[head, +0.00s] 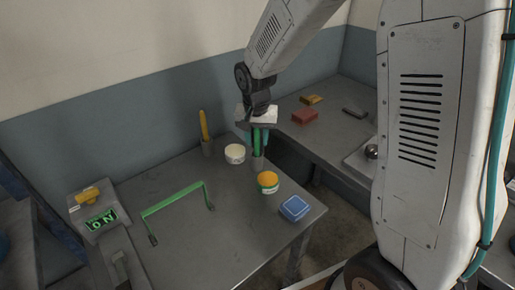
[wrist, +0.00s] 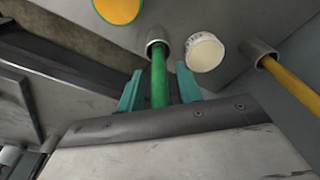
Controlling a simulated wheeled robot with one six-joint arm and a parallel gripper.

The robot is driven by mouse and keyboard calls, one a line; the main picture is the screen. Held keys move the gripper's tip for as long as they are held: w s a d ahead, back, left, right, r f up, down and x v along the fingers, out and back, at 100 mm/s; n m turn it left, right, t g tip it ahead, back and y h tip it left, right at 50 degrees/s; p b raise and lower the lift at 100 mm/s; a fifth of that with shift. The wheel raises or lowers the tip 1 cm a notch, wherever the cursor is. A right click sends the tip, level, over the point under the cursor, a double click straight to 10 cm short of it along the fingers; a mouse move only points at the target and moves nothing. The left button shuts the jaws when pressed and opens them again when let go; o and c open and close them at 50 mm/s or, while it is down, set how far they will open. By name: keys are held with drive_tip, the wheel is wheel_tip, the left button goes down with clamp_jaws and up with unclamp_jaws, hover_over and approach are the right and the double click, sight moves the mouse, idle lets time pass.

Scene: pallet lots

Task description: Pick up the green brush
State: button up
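The green brush (wrist: 160,78) stands upright with its lower end in a metal cup (wrist: 157,48) on the grey table. In the head view the brush (head: 256,139) is partly hidden by my gripper (head: 262,136), and the cup (head: 258,164) shows below it. My gripper points down over the cup. In the wrist view its two teal fingers stand on either side of the green handle, with a visible gap on each side. The fingers are open and do not appear to touch the handle.
A cream tub (head: 235,153) stands close left of the cup. A yellow-handled brush (head: 204,126) stands in another cup behind. An orange-topped tub (head: 267,182) and a blue box (head: 294,208) are in front.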

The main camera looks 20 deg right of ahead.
clamp_jaws()
wheel_tip(320, 180, up, 10)
drive_tip(key=shift+r, duration=0.1)
idle(0.7)
